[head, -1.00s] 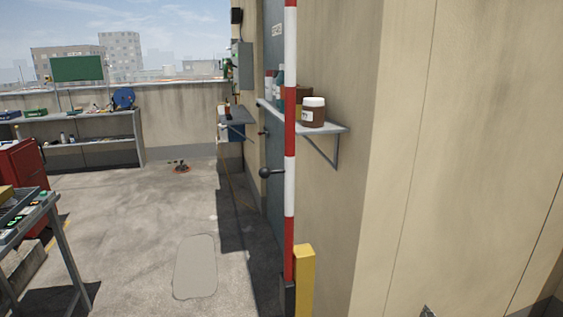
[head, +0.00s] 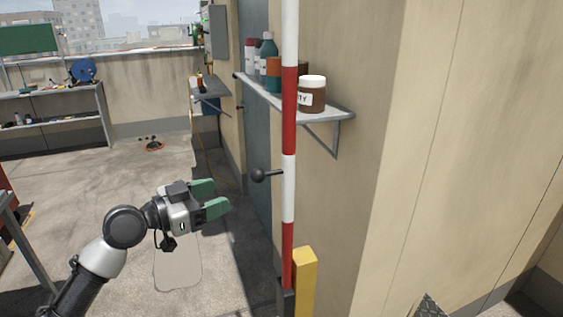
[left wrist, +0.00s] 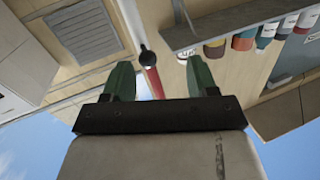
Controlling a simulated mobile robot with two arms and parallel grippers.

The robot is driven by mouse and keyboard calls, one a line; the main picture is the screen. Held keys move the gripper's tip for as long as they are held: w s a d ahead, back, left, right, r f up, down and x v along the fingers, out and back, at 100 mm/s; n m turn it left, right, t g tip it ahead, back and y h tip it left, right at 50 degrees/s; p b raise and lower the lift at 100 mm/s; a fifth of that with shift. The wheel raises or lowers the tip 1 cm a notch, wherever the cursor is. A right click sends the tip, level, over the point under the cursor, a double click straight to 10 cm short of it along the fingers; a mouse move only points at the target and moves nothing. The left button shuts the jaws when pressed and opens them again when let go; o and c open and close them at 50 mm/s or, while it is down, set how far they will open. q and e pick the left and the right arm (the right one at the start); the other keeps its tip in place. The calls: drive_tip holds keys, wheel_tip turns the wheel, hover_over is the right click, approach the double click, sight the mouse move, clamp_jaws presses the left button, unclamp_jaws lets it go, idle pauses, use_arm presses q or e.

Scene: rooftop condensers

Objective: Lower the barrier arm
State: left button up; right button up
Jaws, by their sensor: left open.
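The barrier arm (head: 289,105) is a red and white striped pole standing upright in the head view. Its foot is at a yellow post (head: 305,285). A handle with a black ball knob (head: 258,176) sticks out to the left from the pole. My left gripper (head: 220,195), with green fingers, is open and empty, to the left of the knob and slightly lower in the picture, apart from it. In the left wrist view the knob (left wrist: 147,58) and a red part of the pole (left wrist: 155,84) show between the open fingers. My right gripper is not in view.
A wall shelf (head: 335,115) with several bottles and a brown jar (head: 312,95) is behind the pole. A beige wall (head: 440,150) fills the right side. A workbench (head: 60,120) stands at the back left. The concrete floor in the middle is mostly clear.

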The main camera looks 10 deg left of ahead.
sight(256, 177)
use_arm(q)
drive_tip(key=shift+m+h, duration=0.6)
drive_tip(key=shift+m, duration=0.1)
drive_tip(key=w+d+r+p, duration=0.1)
drive_tip(key=w+d, duration=0.1)
drive_tip(key=d, duration=0.1)
drive_tip(key=w+d+r+p, duration=0.1)
drive_tip(key=d, duration=0.1)
drive_tip(key=w+d+r+p, duration=0.1)
drive_tip(key=w+d+p, duration=0.1)
drive_tip(key=d, duration=0.1)
drive_tip(key=shift+w+d+r, duration=0.25)
drive_tip(key=shift+w+d, duration=0.05)
drive_tip(key=shift+d, duration=0.05)
drive_tip(key=shift+w+d+f, duration=0.15)
drive_tip(key=shift+w+d, duration=0.2)
drive_tip(key=shift+d, duration=0.05)
drive_tip(key=c, duration=0.4)
clamp_jaws()
